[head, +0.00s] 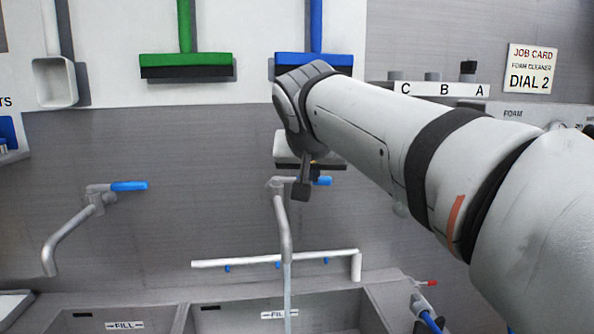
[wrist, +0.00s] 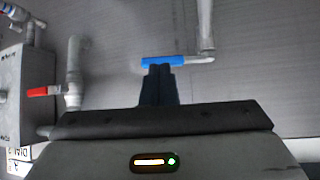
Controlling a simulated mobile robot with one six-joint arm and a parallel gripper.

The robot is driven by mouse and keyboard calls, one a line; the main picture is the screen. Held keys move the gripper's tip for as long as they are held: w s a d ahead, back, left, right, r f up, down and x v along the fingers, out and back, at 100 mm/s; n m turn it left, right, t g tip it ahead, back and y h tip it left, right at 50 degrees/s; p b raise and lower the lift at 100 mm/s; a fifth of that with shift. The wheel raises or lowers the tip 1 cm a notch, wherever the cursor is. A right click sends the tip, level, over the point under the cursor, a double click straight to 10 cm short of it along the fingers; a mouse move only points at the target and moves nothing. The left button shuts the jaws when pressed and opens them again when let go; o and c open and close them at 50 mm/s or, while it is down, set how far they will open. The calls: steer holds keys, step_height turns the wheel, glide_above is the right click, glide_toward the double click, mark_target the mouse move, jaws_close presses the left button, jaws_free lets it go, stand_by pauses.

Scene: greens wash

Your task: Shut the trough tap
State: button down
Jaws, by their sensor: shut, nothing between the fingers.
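The middle tap (head: 283,215) is on the grey back wall, its spout hanging over a trough basin. A pale stream of water (head: 288,300) falls from the spout. Its blue lever (head: 322,181) points right in the head view, partly hidden by my gripper (head: 301,194). In the wrist view the blue lever (wrist: 164,62) lies across the tips of my gripper (wrist: 158,68), with the tap spout (wrist: 206,25) to its right. My fingers are shut and empty, at or very near the lever; I cannot tell whether they touch it.
Another tap with a blue lever (head: 128,186) is at the left. A white rail pipe (head: 270,259) runs low behind the basins. A red-handled valve (wrist: 42,91) and pipe stand left in the wrist view. Green (head: 186,62) and blue squeegees hang above.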

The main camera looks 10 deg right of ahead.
mark_target(315, 185)
steer(key=w+d+f, duration=0.2)
steer(key=w+f, duration=0.2)
steer(key=w, duration=0.4)
steer(key=shift+p, duration=0.4)
steer(key=shift+d+r, duration=0.1)
steer(key=shift+w+d, duration=0.3)
steer(key=shift+w, duration=0.25)
steer(key=shift+w+d, duration=0.3)
steer(key=shift+w, duration=0.2)
